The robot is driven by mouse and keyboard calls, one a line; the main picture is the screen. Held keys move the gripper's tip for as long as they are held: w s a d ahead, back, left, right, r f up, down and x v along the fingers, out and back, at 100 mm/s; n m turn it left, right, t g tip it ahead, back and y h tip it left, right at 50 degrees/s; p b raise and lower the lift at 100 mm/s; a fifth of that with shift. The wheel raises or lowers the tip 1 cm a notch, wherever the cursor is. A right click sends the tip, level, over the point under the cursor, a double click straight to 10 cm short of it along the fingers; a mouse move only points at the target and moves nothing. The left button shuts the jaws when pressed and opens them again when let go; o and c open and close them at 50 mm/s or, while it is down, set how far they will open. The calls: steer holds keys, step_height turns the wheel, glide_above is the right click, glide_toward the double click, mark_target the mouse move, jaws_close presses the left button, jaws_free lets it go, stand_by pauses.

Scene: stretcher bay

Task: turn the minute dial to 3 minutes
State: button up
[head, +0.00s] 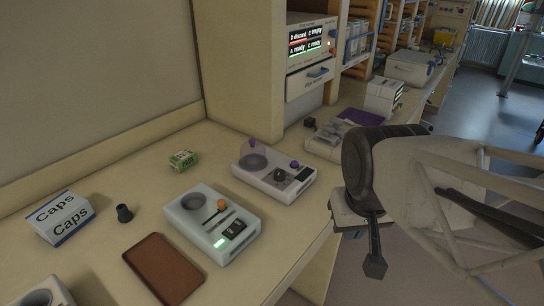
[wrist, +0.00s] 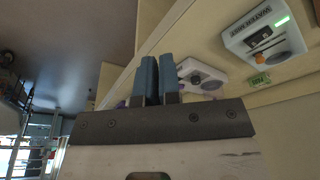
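A pale device (head: 185,222) with a round well, an orange knob (head: 221,205), a black switch and a lit green display stands on the counter. Its top lettering in the wrist view (wrist: 285,48) seems to start with "WATER".
A brown tray (head: 163,268), a Caps box (head: 63,217), a dark cap (head: 124,213) and a green box (head: 183,160) lie on the counter. A cabinet with a status screen (head: 312,40) stands behind. My arm is over the floor right of the counter edge.

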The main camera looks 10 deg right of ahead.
steer(key=o, duration=0.4)
steer(key=shift+w, duration=0.15)
steer(key=o, duration=0.3)
steer(key=shift+w+r, duration=0.15)
steer(key=shift+w, duration=0.15)
steer(key=o, duration=0.4)
steer(key=w+m, duration=0.1)
steer(key=w, duration=0.1)
steer(key=w+m, duration=0.1)
steer(key=w, duration=0.2)
steer(key=w+a+r+m, duration=0.1)
steer(key=w, duration=0.2)
steer(key=shift+w+m+g, duration=0.1)
steer(key=shift+m+g, duration=0.3)
steer(key=shift+c, duration=0.2)
steer(key=m+g, duration=0.2)
steer(key=m, duration=1)
glide_above(279, 172)
step_height(279, 172, down, 9)
steer(key=shift+w+a+f, duration=0.1)
steer(key=shift+w+f, duration=0.05)
steer(key=shift+w, duration=0.1)
steer(key=shift+f, duration=0.1)
steer(key=shift+s+f, duration=0.2)
steer(key=shift+f, duration=3.6)
